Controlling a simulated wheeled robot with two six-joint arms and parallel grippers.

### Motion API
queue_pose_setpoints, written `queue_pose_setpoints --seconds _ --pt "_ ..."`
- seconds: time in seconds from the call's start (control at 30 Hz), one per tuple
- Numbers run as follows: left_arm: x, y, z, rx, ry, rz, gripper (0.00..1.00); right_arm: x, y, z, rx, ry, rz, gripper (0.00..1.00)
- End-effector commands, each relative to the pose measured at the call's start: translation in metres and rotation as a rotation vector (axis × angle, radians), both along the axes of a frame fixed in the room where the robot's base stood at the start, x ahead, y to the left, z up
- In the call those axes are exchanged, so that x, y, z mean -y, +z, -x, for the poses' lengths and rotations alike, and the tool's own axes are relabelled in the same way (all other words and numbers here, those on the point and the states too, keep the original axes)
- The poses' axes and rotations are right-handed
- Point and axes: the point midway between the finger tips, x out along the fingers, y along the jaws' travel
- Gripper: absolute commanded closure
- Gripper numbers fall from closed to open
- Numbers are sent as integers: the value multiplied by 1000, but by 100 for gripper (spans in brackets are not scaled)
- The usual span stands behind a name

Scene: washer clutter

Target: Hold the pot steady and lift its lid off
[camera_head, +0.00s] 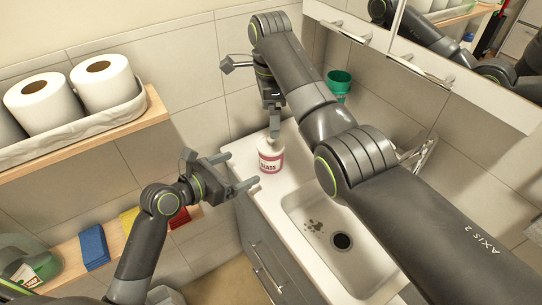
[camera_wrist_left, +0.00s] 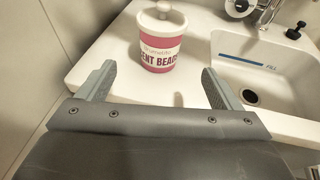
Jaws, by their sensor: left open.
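The pot (camera_head: 271,160) is a small white jar with a pink band and printed label, standing upright on the white counter. Its pale lid (camera_head: 270,145) is on top. In the left wrist view the pot (camera_wrist_left: 160,52) stands ahead, beyond the fingertips, and the lid's knob (camera_wrist_left: 164,7) shows at the top edge. My left gripper (camera_head: 243,168) is open, just left of the pot, its fingers pointing at it with nothing between them. My right gripper (camera_head: 273,126) points down directly above the lid; its fingers are too small to tell open from shut.
The sink basin (camera_head: 340,235) lies right of the pot. A mirror cabinet (camera_head: 430,60) hangs at the upper right. Shelves at left hold paper rolls (camera_head: 105,82), a green bottle (camera_head: 35,270) and a blue sponge (camera_head: 94,247).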

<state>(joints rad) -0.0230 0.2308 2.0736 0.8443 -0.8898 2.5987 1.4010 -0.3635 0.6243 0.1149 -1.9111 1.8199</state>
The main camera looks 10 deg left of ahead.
Motion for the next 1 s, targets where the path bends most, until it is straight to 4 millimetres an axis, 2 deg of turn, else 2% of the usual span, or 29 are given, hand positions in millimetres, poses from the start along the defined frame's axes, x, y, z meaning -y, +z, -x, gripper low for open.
queue_pose_setpoints --seconds 0.3,0.5,0.7,1.0 --pt "36 -18 -52 -1 -2 4 13 0 0 0 0 0 0 12" --pt "54 -28 -79 -2 -2 2 13 0 0 0 0 0 0 12" --pt "63 -34 -94 0 -1 0 13 0 0 0 0 0 0 12" --pt "66 -36 -98 0 -1 0 13 0 0 0 0 0 0 12"
